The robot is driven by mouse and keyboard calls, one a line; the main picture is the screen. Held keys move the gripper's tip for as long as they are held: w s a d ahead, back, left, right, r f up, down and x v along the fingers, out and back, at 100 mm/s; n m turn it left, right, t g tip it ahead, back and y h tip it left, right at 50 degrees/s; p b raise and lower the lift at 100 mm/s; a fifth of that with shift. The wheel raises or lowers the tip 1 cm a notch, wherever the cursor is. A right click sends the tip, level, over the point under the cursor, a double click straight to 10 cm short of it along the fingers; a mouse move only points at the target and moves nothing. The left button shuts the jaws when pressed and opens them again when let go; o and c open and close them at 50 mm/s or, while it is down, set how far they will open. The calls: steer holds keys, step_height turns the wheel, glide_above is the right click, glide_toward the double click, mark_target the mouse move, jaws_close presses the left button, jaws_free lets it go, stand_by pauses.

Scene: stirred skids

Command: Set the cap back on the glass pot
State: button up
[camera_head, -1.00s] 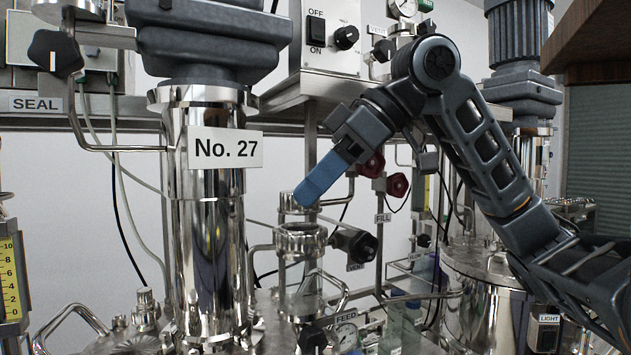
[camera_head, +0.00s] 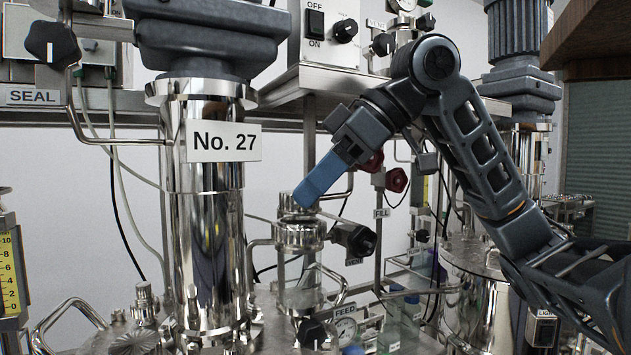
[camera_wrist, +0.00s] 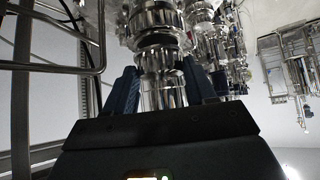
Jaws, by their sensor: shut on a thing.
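My gripper (camera_head: 305,196) points down and to the left, with blue fingers shut on a shiny metal cap (camera_head: 291,206). The cap is just above the metal collar (camera_head: 300,238) at the top of the glass pot (camera_head: 299,272). The cap looks roughly upright and lined up with the collar; I cannot tell whether they touch. The near finger hides part of the cap. In the wrist view, the cap (camera_wrist: 164,62) shows ribbed between my gripper's two blue fingers (camera_wrist: 160,88), with a dark band separating it from the metal fitting beyond.
A polished column marked No. 27 (camera_head: 211,245) stands close left of the pot. A black knob (camera_head: 356,239) juts from the right of the collar. Red valve knobs (camera_head: 396,180) are behind my gripper.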

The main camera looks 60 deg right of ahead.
steer(key=shift+f+b, duration=0.4)
steer(key=shift+f, duration=0.25)
stand_by(1.1)
steer(key=o, duration=1.2)
steer(key=shift+o, duration=0.2)
steer(key=b+v, duration=0.1)
steer(key=v, duration=0.6)
steer(key=shift+s+r, duration=0.25)
steer(key=shift+r, duration=0.05)
steer(key=shift+d, duration=0.1)
